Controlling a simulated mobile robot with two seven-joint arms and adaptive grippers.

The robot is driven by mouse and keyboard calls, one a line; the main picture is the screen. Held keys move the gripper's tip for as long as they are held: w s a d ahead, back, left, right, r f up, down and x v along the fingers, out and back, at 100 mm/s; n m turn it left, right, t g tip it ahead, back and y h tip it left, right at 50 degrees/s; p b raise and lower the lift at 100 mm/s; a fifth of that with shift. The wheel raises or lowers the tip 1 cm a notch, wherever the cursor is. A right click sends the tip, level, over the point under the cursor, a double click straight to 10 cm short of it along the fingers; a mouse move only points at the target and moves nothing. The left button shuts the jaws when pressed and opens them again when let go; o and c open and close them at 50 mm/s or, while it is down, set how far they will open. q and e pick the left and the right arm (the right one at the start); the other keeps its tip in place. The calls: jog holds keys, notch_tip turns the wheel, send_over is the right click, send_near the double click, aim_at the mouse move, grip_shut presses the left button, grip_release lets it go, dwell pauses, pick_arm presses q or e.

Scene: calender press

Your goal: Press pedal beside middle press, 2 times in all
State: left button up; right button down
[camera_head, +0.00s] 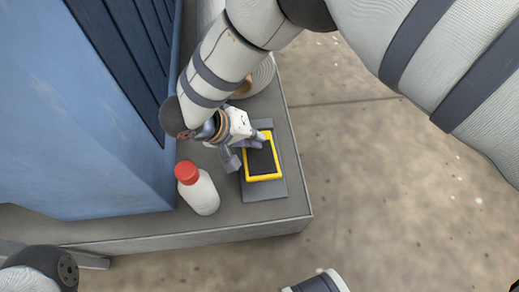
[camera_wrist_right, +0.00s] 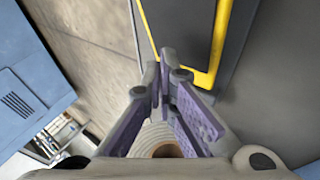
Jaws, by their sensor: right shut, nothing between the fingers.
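The pedal (camera_head: 262,160) is a dark pad with a yellow rim on a grey plate (camera_head: 264,192), on top of a grey ledge. My right gripper (camera_head: 247,146) is shut and empty at the pedal's upper left part in the head view, covering some of its rim. In the right wrist view the fingertips (camera_wrist_right: 160,72) are together, just beside the pedal's yellow rim (camera_wrist_right: 218,45). I cannot tell whether they touch the pedal. The blue press body (camera_head: 85,110) stands left of the pedal. My left gripper is not in view.
A white bottle with a red cap (camera_head: 199,190) stands on the ledge (camera_head: 240,222), left of the pedal and close to my right gripper. A pale ringed round object (camera_head: 263,76) sits behind the gripper. Open floor (camera_head: 390,190) lies to the right.

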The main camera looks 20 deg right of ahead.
pick_arm(q)
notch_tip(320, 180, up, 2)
jog(key=shift+p, duration=1.15)
pick_arm(e)
jog(key=r, duration=0.2)
jog(key=w+r, duration=0.1)
jog(key=r, duration=0.1)
jog(key=shift+w+d+r, duration=0.15)
jog(key=shift+d+r, duration=0.05)
jog(key=shift+r, duration=0.15)
dwell(0.3)
